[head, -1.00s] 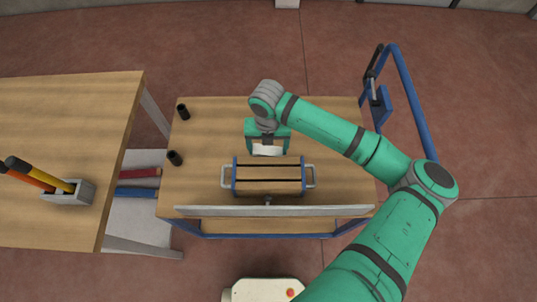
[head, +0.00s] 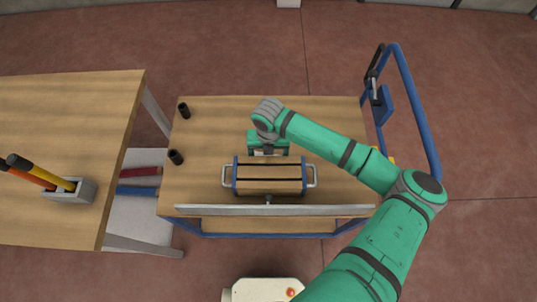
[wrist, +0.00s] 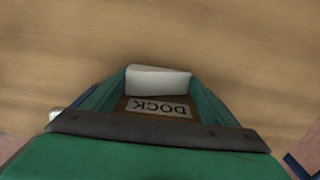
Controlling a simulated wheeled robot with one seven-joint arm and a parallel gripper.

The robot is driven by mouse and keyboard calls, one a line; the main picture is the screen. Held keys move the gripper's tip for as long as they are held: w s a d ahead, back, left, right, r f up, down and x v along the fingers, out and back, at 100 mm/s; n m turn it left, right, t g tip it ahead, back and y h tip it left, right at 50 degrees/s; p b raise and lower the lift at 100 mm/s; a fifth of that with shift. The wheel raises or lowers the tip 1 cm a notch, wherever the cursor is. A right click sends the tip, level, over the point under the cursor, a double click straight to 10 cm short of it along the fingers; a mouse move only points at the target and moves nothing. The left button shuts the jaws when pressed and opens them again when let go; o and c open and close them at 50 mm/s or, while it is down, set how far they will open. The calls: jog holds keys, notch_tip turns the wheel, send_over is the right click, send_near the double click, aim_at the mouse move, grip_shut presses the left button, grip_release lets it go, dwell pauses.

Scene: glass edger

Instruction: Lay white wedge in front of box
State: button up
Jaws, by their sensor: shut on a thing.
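My gripper (head: 268,152) is over the wooden cart top, close beside the far long side of the box (head: 269,187). The box has wooden slats, blue end bands and a grey handle at each end. In the wrist view my gripper (wrist: 158,88) is shut on the white wedge (wrist: 158,80), which lies between its fingertips. A brown panel with a pale label reading DOCK (wrist: 155,107) shows upside down between the fingers. In the head view the wedge is mostly hidden by my gripper. I cannot tell whether it touches the wood.
The cart top (head: 330,130) is clear on both sides of my gripper. Two black cylinders (head: 184,111) stand at its left. A grey rail (head: 300,211) runs along the near edge. A blue handle frame (head: 415,110) rises at right. Another table (head: 70,110) stands at left with a tool holder (head: 70,196).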

jog(key=o, duration=1.1)
jog(key=shift+o, duration=0.4)
jog(key=shift+w, duration=0.1)
